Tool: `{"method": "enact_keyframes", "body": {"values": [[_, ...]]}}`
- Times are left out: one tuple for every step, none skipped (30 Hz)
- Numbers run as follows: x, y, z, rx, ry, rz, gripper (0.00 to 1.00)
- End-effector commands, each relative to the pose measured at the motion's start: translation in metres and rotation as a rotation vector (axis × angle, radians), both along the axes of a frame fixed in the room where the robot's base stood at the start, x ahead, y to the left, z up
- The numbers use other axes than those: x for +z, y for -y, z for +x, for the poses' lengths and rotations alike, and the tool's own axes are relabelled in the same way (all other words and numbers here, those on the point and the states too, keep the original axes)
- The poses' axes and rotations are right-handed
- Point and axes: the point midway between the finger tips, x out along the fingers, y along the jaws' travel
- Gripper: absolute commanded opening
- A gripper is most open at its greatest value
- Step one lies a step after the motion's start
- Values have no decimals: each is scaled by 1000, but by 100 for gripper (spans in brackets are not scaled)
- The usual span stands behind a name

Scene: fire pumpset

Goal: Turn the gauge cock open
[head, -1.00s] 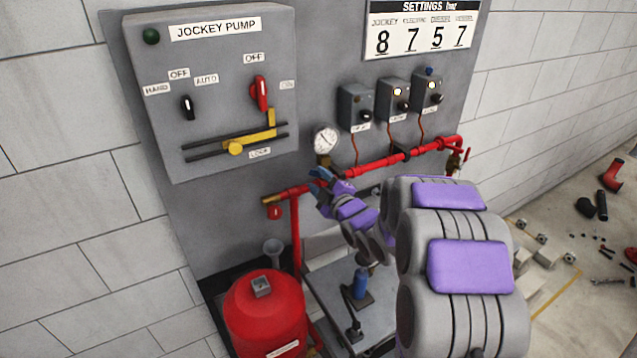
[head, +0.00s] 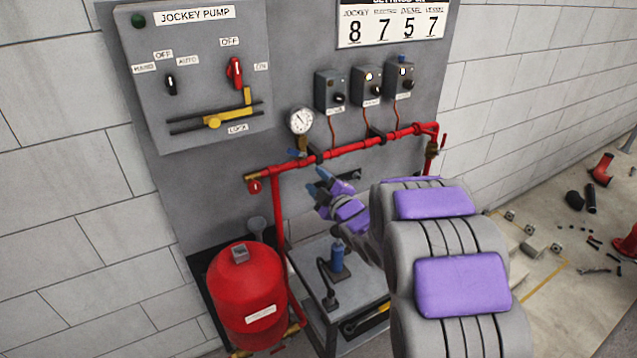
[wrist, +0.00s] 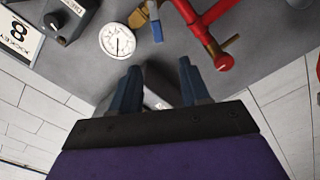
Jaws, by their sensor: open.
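The round white pressure gauge (head: 301,121) stands on a brass stem above the red pipe. The gauge cock's blue lever (head: 296,153) sits at the foot of that stem, pointing left in the head view. In the wrist view the gauge (wrist: 117,40) is upper left of centre and the blue lever (wrist: 157,31) is right beside it. My gripper (head: 318,180) is below and a little right of the cock, apart from it. Its two blue fingers are spread and empty in the wrist view (wrist: 160,84).
The red pipe (head: 350,147) runs across the panel, with a brass-ended stub and red handle (head: 254,186) at left. Three small switch boxes (head: 366,86) are above the pipe.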

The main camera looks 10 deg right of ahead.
Motion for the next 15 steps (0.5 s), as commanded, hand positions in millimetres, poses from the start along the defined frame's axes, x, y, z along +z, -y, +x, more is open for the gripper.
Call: {"method": "enact_keyframes", "body": {"values": [[0, 0, 0, 0, 0, 0, 46], [0, 0, 0, 0, 0, 0, 46], [0, 0, -1, 0, 0, 0, 46], [1, 1, -1, -1, -1, 1, 46], [1, 1, -1, -2, -1, 1, 46], [1, 3, -2, -3, -4, 2, 46], [1, 4, -3, -5, -5, 2, 46], [2, 6, -4, -6, -7, 4, 46], [2, 7, -6, -7, -10, 4, 46], [2, 9, -8, -8, -11, 6, 46], [2, 10, -10, -9, -13, 6, 46], [1, 11, -12, -9, -15, 5, 46], [1, 12, -14, -8, -16, 6, 46], [0, 12, -16, -9, -17, 7, 46], [0, 12, -19, -8, -17, 6, 46]]}}
